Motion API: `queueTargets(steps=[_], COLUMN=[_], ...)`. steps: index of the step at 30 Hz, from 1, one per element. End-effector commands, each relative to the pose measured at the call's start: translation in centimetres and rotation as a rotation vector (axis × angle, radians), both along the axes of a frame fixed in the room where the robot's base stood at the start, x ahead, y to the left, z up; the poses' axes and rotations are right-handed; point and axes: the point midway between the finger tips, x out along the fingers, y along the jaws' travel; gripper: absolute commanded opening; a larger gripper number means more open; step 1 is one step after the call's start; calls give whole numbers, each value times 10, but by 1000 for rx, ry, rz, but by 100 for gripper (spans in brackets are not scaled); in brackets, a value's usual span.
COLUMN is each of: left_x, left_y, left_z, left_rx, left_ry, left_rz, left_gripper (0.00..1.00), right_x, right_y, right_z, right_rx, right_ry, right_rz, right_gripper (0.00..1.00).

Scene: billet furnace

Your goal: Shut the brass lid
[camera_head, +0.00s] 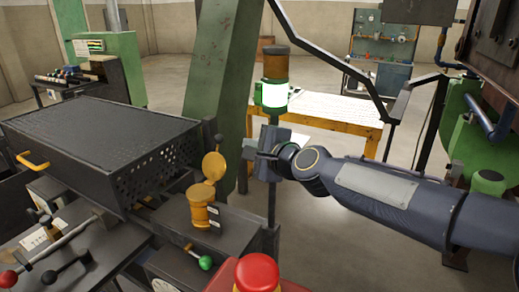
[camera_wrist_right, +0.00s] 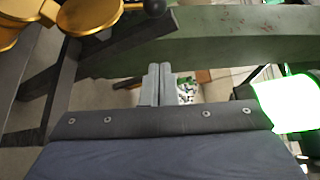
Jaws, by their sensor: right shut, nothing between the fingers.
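The brass lid (camera_head: 214,166) is a round disc standing raised above a brass cup (camera_head: 199,208) on a dark metal box. The lid also shows at the top left of the right wrist view (camera_wrist_right: 88,14). My right gripper (camera_head: 246,149) is to the right of the lid, a little higher in the head view and apart from it. In the right wrist view its two grey fingers (camera_wrist_right: 158,82) are together with nothing between them. My left gripper is not in view.
A green post (camera_head: 222,75) rises behind the lid. A lit signal lamp (camera_head: 274,95) stands on a pole behind my right gripper. A red button (camera_head: 257,273) is at the front. A dark perforated box (camera_head: 110,150) is left of the lid.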

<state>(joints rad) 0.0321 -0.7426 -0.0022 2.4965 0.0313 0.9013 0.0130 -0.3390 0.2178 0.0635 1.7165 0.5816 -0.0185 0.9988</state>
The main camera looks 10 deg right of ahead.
Motion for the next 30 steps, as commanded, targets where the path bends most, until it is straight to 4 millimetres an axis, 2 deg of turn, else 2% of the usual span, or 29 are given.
queueTargets(steps=[1,5,7,13,30], left_x=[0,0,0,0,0], left_y=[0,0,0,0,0], left_z=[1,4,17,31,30], left_rx=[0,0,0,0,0], left_ry=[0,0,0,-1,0], left_rz=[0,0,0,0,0], left_gripper=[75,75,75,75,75], right_x=[11,34,26,11,6], right_y=[6,18,27,41,44], right_z=[-3,-8,4,9,8], right_rx=[-1,-1,-2,-1,-6], right_ry=[3,2,-1,0,-8], right_rz=[0,1,6,3,0], right_gripper=[0,0,0,0,0])
